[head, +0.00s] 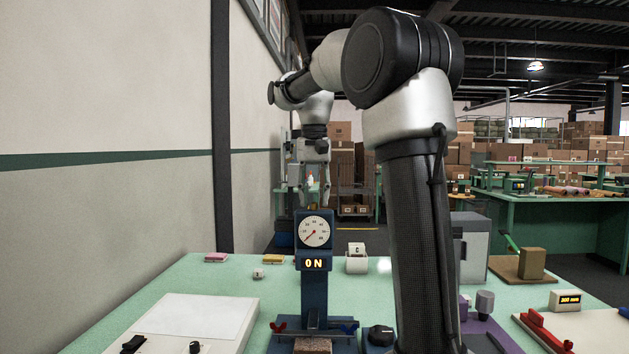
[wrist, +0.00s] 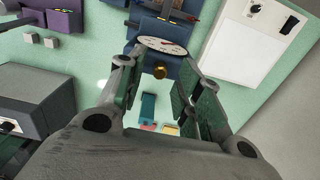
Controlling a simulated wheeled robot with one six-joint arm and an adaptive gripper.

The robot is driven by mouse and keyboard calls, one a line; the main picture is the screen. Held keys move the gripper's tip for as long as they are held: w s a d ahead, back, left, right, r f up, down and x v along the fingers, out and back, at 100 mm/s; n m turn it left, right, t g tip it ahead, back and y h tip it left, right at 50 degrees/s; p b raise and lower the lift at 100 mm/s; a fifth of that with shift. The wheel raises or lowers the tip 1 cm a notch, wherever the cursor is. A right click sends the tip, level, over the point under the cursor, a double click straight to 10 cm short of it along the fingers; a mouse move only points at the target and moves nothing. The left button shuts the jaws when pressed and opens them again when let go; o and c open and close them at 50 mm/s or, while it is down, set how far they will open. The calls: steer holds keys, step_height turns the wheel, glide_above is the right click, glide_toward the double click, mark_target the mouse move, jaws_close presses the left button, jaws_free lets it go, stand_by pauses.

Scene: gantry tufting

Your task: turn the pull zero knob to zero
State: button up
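A brass knob (wrist: 160,72) sits at the dial housing's top and shows between my fingers in the wrist view. I cannot read a label on it. My gripper (head: 306,195) hangs pointing down above the gauge. Its fingers (wrist: 158,90) are spread apart, with nothing between them touching.
A black knob (head: 381,335) is at the stand's base. A white panel (head: 190,322) lies left, a white box marked C (head: 356,260) right of the gauge, and a grey machine (head: 470,246) further right. Small pink and yellow blocks (head: 273,259) lie behind.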

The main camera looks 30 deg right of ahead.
step_height(320, 180, up, 11)
steer(key=shift+r, duration=0.15)
stand_by(0.6)
